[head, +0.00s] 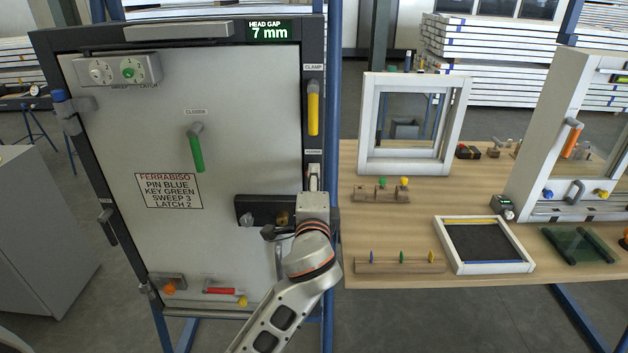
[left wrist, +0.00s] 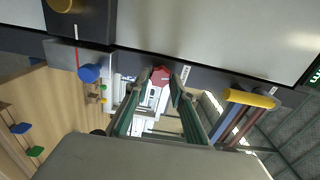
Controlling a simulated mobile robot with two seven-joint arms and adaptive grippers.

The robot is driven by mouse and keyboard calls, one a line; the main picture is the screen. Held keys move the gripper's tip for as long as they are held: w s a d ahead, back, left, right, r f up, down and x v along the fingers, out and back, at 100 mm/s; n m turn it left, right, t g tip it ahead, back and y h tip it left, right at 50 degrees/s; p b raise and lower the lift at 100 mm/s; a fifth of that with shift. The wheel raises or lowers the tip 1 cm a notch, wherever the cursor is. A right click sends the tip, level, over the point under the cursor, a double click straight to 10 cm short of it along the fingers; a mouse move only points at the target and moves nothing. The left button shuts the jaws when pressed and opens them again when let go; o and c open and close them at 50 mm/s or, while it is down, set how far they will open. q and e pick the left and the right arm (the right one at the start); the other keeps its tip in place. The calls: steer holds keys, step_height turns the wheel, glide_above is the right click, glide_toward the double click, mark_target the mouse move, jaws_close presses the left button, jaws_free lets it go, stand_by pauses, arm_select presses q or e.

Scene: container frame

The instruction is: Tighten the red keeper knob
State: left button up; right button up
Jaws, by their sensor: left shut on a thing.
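The red keeper knob (left wrist: 160,75) shows in the left wrist view, small and red, on the dark frame beside a small label. My left gripper (left wrist: 161,82) has its two green-edged fingers on either side of it, shut on it. In the head view my left gripper (head: 314,182) is at the right frame post, just below the keeper label (head: 314,152), and the red knob is hidden behind it. My right gripper is not in view.
The yellow clamp handle (head: 313,108) hangs above my gripper. The black lock box (head: 262,211) is just left of it. A green closer handle (head: 196,150) is on the grey door panel (head: 230,110). A wooden bench (head: 430,205) with window frames stands right.

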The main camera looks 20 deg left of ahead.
arm_select(q)
steer(key=shift+m, duration=1.2)
steer(key=o, duration=1.1)
steer(key=v, duration=0.7)
steer(key=shift+s, duration=0.25)
steer(key=shift+d, duration=0.1)
